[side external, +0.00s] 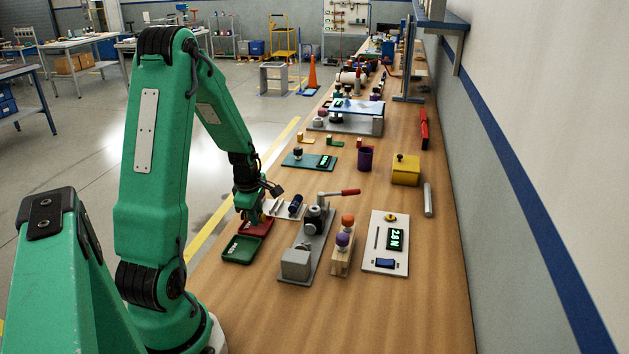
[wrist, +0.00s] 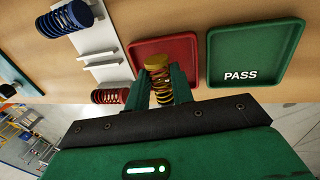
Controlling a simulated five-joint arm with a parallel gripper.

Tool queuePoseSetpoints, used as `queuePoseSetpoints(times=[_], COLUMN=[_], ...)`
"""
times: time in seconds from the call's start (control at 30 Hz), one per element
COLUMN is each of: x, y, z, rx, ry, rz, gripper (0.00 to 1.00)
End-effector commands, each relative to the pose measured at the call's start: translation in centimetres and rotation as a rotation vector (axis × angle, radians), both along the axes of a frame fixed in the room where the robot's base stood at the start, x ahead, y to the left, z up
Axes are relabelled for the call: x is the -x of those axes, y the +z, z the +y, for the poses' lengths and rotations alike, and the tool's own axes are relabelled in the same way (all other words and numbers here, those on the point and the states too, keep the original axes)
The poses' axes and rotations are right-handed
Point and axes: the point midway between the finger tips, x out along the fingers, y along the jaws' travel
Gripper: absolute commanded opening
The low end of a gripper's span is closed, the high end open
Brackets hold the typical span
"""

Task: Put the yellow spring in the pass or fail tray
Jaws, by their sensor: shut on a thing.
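My gripper (wrist: 160,82) is shut on the yellow spring (wrist: 157,66), which stands between its two fingers with a gold cap on top. In the side view, my gripper (side external: 252,216) is low at the near left edge of the bench. In the wrist view, the spring overlaps the red tray (wrist: 184,48); whether it touches the tray floor, I cannot tell. The red tray also shows in the side view (side external: 264,230), partly behind my gripper. The green tray (wrist: 258,42), marked PASS, is to its right and looks empty. The red tray's label is hidden.
A white rack (wrist: 98,50) beside the trays has a blue spring (wrist: 66,19) and a red spring (wrist: 110,96) by it. A lever press (side external: 312,225), a block with orange and purple knobs (side external: 343,255) and a meter panel (side external: 378,258) reading 2.8 N stand further right.

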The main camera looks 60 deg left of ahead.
Motion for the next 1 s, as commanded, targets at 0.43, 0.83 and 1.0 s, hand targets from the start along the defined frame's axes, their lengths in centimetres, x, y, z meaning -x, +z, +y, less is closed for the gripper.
queuePoseSetpoints(times=[0.43,0.83,1.0], x=[0.01,0.00,-0.03], y=[-0.68,-0.62,-0.22], z=[0.00,0.00,0.03], rx=[0.000,-0.001,-0.001], ry=[0.000,0.000,0.000], rz=[0.000,-0.001,-0.001], gripper=[0.25,0.45,0.45])
